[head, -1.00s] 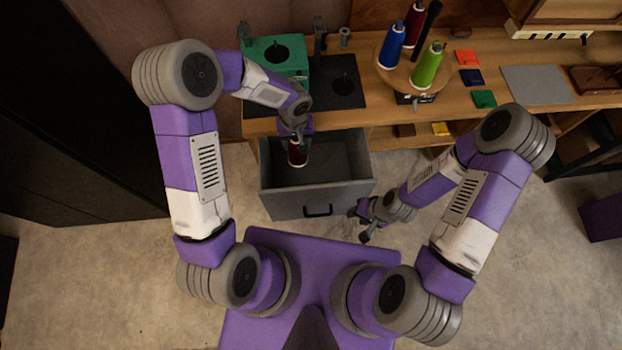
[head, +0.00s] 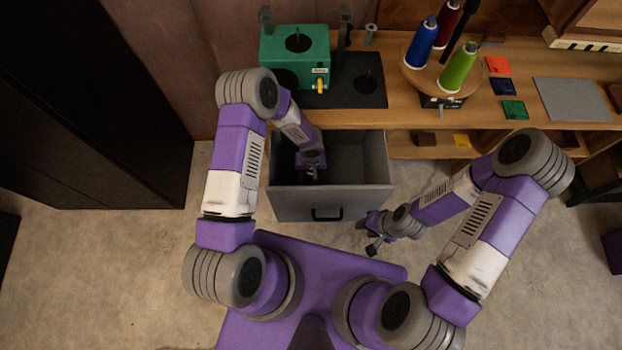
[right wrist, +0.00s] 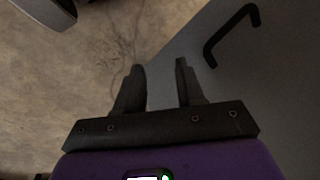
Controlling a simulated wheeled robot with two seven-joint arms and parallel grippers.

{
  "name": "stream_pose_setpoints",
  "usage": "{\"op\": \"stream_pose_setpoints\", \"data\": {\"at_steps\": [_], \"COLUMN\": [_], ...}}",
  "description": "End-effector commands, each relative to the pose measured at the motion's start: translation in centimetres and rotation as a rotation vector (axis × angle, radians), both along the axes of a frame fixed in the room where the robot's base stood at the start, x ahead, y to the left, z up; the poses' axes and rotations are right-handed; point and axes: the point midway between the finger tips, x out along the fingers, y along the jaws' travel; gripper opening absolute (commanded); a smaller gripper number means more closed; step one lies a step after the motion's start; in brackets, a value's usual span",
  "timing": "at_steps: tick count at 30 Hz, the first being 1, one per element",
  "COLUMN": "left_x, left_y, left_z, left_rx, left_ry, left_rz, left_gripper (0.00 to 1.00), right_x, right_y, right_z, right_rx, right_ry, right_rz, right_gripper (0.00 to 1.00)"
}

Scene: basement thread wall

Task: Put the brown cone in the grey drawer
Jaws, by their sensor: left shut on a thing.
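The grey drawer (head: 355,202) is pulled open below the workbench, with its dark handle facing me. My left gripper (head: 313,175) reaches down inside it, towards the left half. It is shut on the brown cone, which the gripper and wrist hide in the head view, so I cannot tell whether the cone touches the drawer floor. My right gripper (head: 372,246) is empty, outside the drawer near its front right corner. In the right wrist view its two fingers (right wrist: 158,88) are apart, with the drawer front and handle beside them.
On the bench, a round stand (head: 412,78) holds blue (head: 421,47), green (head: 458,68) and dark red (head: 443,22) cones. A green box (head: 294,58) stands behind the drawer. Coloured squares and a grey mat (head: 572,100) lie right. The drawer's right half looks clear.

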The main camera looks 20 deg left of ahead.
Motion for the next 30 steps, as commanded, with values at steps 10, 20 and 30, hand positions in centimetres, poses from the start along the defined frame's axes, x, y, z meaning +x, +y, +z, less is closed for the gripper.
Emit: {"op": "stream_pose_setpoints", "data": {"at_steps": [10, 20, 30], "left_x": [0.0, 0.0, 0.0], "left_y": [0.0, 0.0, 0.0], "left_z": [-3.6, -5.0, -5.0], "left_rx": [-0.001, -0.001, -0.001], "left_ry": [0.001, 0.0, -0.001], "left_rz": [0.0, 0.0, 0.0], "left_gripper": [0.28, 0.57, 0.82], "right_x": [0.0, 0.0, 0.0], "right_y": [0.0, 0.0, 0.0], "right_z": [-1.1, -1.4, -1.4], "right_rx": [0.0, 0.0, 0.0], "right_ry": [0.0, 0.0, 0.0], "right_rz": [0.0, 0.0, 0.0], "right_gripper": [0.38, 0.38, 0.38]}}
